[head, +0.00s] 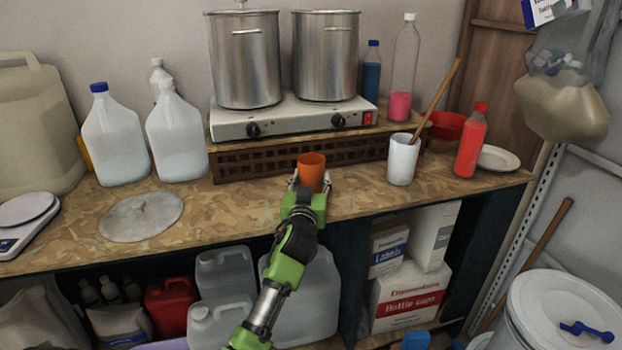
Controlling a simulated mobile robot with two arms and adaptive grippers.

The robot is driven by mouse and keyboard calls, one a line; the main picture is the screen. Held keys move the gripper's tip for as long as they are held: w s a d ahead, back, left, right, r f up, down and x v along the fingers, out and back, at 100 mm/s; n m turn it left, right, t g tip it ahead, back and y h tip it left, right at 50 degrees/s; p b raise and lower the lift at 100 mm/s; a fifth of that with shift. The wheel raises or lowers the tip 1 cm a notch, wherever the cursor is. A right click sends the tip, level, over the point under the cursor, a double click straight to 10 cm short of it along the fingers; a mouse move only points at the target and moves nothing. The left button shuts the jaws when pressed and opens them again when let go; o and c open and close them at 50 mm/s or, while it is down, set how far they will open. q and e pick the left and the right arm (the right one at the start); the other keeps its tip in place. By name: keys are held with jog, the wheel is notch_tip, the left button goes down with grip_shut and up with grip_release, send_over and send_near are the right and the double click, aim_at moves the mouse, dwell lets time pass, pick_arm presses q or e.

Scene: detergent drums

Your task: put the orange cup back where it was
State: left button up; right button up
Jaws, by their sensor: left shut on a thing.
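The orange cup (312,168) is upright at the front part of the wooden worktop, in front of the raised shelf that bears the hot plate. My left gripper (311,184) is shut on the cup, with its fingers on either side of it. The gripper and its green arm come up from below, over the worktop's front edge. The lower part of the cup is partly hidden by the gripper, so I cannot tell whether its base touches the worktop. My right gripper is not in view.
A white cup (402,160) with a wooden stick stands to the right, near a red bottle (470,142) and a white plate (498,158). A round metal lid (141,215) lies at left. Two steel pots stand on the hot plate (290,117). Bare worktop (240,203) lies left of the cup.

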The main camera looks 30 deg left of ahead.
pick_arm(q)
jog(key=shift+f, duration=0.1)
jog(key=o, duration=1.1)
jog(key=b+v, duration=0.1)
jog(key=v, duration=1.1)
